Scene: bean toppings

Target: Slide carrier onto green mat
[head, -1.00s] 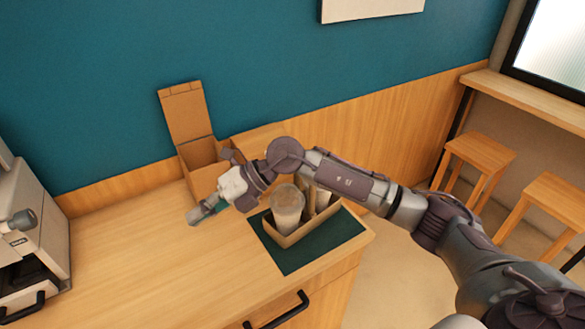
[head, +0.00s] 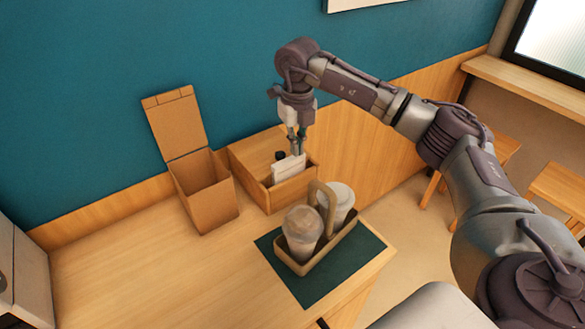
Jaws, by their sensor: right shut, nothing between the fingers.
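The carrier (head: 318,262) is a tan tray with an upright handle (head: 327,196). It sits on the dark green mat (head: 347,267) near the counter's front right edge, with mat showing around it. A lidded cup (head: 301,232) stands in its near left end and a second cup (head: 341,203) in its far right end. My right gripper (head: 298,152) is shut and empty. It points down above the wooden box behind the carrier, apart from the carrier. My left gripper is not in view.
A wooden box (head: 295,190) with white papers or packets (head: 288,168) stands behind the mat against the wall. An open cardboard box (head: 205,190) is left of it. Part of a machine (head: 22,285) shows at far left. The counter (head: 150,270) is clear at left.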

